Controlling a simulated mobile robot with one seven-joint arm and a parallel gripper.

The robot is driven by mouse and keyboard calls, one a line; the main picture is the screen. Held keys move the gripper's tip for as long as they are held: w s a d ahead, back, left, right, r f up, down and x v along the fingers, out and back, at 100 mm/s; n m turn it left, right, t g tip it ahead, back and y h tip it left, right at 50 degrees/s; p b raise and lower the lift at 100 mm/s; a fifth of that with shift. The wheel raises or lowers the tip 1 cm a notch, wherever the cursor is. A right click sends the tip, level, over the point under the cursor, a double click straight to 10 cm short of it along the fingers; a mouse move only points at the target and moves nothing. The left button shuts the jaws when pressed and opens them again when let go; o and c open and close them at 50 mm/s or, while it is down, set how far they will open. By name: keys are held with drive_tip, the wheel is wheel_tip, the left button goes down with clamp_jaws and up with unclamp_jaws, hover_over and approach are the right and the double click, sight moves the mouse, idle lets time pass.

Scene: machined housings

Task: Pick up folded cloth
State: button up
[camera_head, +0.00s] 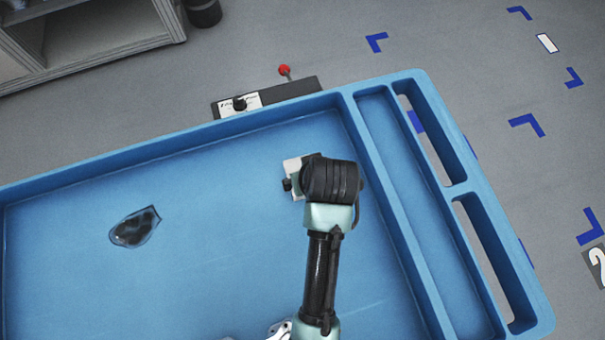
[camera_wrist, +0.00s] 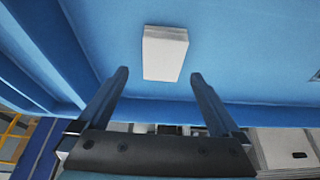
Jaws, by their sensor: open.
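The folded cloth (camera_wrist: 165,52) is a small white block lying on the blue tray surface. In the wrist view it sits just beyond and between the two fingertips of my gripper (camera_wrist: 159,75). My gripper is open and empty, with a finger to each side of the cloth's near end and no visible contact. In the head view, a white corner, apparently the cloth (camera_head: 293,166), shows at the left of my dark wrist, which hides the rest of it and the fingers.
The blue tray (camera_head: 362,150) has raised walls and a narrow side channel at right. A dark patterned packet (camera_head: 135,228) lies at the tray's left. A box with a red-knobbed lever (camera_head: 285,72) stands behind the back wall.

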drive_tip(key=shift+s+x, duration=0.15)
drive_tip(key=shift+x, duration=1.5)
drive_tip(key=shift+s+x, duration=0.2)
drive_tip(key=shift+x, duration=1.5)
drive_tip(key=shift+a+f, duration=0.1)
drive_tip(key=shift+a, duration=0.05)
drive_tip(key=c, duration=1.2)
wheel_tip(320, 180, up, 10)
drive_tip(key=shift+r, duration=0.1)
